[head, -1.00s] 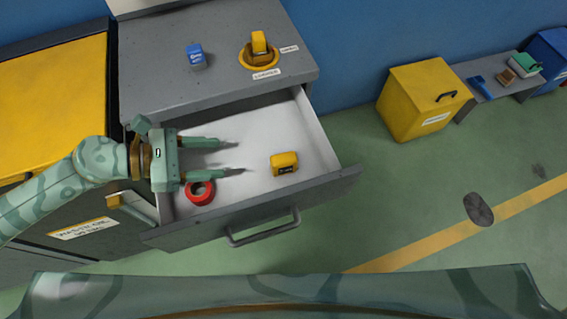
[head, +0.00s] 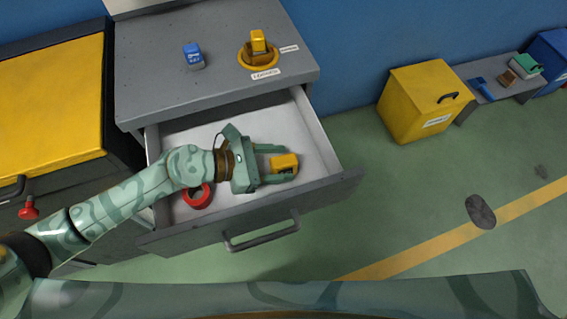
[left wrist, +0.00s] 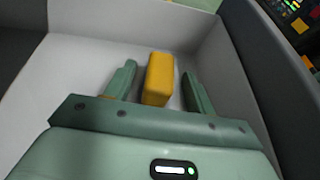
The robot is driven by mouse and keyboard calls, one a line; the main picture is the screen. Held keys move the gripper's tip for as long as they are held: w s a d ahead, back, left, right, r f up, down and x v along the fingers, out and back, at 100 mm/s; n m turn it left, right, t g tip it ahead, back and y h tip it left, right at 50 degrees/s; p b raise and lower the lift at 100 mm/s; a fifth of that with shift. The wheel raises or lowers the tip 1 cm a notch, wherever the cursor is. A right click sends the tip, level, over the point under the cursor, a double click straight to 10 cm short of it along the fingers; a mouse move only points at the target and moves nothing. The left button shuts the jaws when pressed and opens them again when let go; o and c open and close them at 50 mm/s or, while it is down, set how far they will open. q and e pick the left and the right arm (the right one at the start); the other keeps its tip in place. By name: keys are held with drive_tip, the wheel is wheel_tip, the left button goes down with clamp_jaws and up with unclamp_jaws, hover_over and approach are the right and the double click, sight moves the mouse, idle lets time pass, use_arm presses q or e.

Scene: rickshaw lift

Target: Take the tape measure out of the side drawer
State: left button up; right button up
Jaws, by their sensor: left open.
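The yellow tape measure (head: 284,162) lies in the open side drawer (head: 320,146), towards its right part. In the left wrist view the tape measure (left wrist: 158,78) stands between the two fingers, with a gap visible on each side. My left gripper (head: 278,162) is open and reaches into the drawer, its fingers on either side of the tape measure. It also shows in the left wrist view (left wrist: 157,84). My right gripper is in neither view.
A red tape roll (head: 197,197) lies in the drawer below my left arm. The grey cabinet top (head: 225,60) holds a blue object (head: 194,56) and a yellow object in a round holder (head: 259,48). A yellow box (head: 423,98) stands on the floor to the right.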

use_arm(q)
drive_tip(key=shift+x, duration=0.95)
drive_tip(key=shift+a, duration=0.1)
drive_tip(key=c, duration=1.1)
drive_tip(key=shift+c, duration=0.2)
drive_tip(key=shift+r, duration=0.1)
